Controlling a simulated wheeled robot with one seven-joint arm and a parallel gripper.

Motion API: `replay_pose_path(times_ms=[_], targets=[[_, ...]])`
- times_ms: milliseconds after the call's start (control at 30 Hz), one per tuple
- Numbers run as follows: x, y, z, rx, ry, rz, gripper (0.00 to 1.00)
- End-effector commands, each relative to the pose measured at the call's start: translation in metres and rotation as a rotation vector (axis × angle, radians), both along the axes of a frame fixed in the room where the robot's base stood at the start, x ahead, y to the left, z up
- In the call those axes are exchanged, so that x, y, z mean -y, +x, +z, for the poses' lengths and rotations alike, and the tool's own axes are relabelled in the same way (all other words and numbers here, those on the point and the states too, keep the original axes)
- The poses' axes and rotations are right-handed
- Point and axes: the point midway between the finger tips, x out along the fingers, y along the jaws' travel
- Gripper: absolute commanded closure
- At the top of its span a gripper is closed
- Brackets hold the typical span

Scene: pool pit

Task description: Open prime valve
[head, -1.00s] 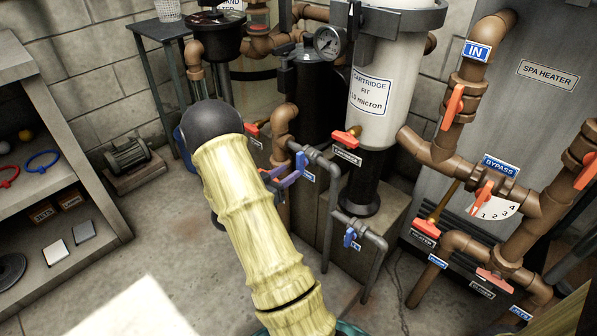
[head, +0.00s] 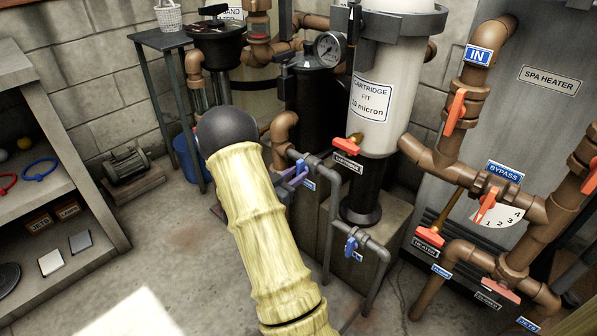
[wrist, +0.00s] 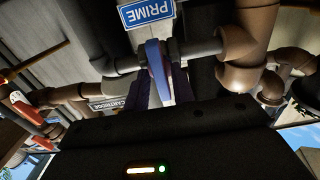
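The prime valve has a blue lever handle (wrist: 157,68) on a grey pipe, below an upside-down blue PRIME label (wrist: 147,12) in the wrist view. My gripper (wrist: 162,92) has its two dark purple fingers apart, one on each side of this handle. Whether they touch it cannot be told. In the head view my gripper (head: 295,174) shows as a small purple shape at the grey pipe, right of my arm. The blue prime label (head: 308,184) is partly visible beside it. My arm hides part of the valve's surroundings.
A cartridge filter (head: 385,85) with a red-handled valve (head: 347,147) stands just right. A lower blue valve (head: 350,245) sits on a nearby grey pipe. Brown heater pipes (head: 425,155) fill the right side. A shelf (head: 95,165) stands left; the floor between is mostly clear.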

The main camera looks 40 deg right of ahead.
Motion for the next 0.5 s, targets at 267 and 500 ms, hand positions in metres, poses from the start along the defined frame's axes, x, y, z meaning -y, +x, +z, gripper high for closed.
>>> replay_pose_path(times_ms=[267,500], targets=[[-0.0002,0.0,0.0001,0.0,0.0,0.0,1.0],[-0.0003,0.0001,0.0004,-0.002,0.0,0.0,1.0]])
